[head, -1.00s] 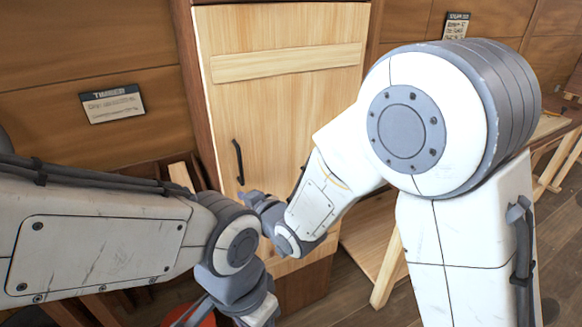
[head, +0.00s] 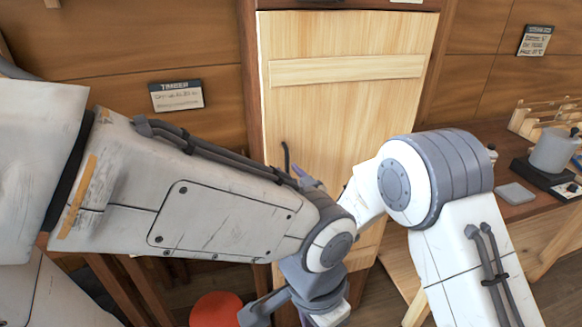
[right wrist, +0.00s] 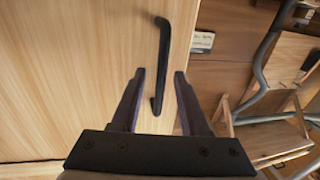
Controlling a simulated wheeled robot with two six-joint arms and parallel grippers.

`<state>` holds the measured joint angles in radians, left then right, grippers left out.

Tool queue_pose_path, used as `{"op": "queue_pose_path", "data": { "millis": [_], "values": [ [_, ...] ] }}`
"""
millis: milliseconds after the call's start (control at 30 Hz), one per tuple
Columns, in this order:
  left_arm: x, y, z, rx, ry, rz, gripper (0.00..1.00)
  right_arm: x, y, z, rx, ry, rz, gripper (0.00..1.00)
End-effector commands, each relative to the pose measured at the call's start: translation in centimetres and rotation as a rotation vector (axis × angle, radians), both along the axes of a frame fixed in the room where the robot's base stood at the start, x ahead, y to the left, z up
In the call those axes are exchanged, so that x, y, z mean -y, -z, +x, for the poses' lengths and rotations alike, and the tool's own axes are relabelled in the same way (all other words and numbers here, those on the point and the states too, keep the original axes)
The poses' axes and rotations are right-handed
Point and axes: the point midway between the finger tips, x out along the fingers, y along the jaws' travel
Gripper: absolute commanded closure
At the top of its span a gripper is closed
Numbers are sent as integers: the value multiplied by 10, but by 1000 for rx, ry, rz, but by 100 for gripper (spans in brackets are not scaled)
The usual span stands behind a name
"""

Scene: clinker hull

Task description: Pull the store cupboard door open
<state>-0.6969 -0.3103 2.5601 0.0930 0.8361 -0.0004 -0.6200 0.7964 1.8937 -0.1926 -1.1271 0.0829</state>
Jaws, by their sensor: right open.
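The store cupboard door (head: 345,110) is a pale wooden panel with a crossbar, and it looks shut in its brown frame. Its black bar handle (head: 285,157) is upright near the door's left edge, its lower part hidden behind my left arm. In the right wrist view the handle (right wrist: 162,50) runs down between the fingers. My right gripper (head: 308,178) is open at the handle; the wrist view shows its two fingers (right wrist: 160,75) on either side of the lower handle, apart from it. My left gripper (head: 275,312) hangs low in front, partly cut off, its jaws unclear.
My left arm crosses in front of the door's lower part. A bench (head: 525,215) with a grey pot (head: 556,150) stands at the right. A timber sign (head: 176,95) is on the left wall. A red round object (head: 216,308) is low at the left.

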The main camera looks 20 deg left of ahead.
Motion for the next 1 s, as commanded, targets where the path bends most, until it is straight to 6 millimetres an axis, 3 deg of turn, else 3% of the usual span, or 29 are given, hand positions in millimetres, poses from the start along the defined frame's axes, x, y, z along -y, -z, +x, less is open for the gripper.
{"op": "queue_pose_path", "data": {
  "millis": [433, 467, 567, 1000],
  "values": [
    [0, -4, 0, 0, 0, 0, 50, -8, 0, 10, -1, 3, 1, 56],
    [0, -4, 0, 0, 0, 0, 50, -8, 0, 10, -1, 3, 0, 60],
    [0, -4, 0, 0, 0, 0, 50, -8, 0, 10, -1, 3, 1, 98],
    [0, -4, 0, 0, 0, 0, 50, -6, 0, 11, -1, 6, 1, 100]
  ]
}}
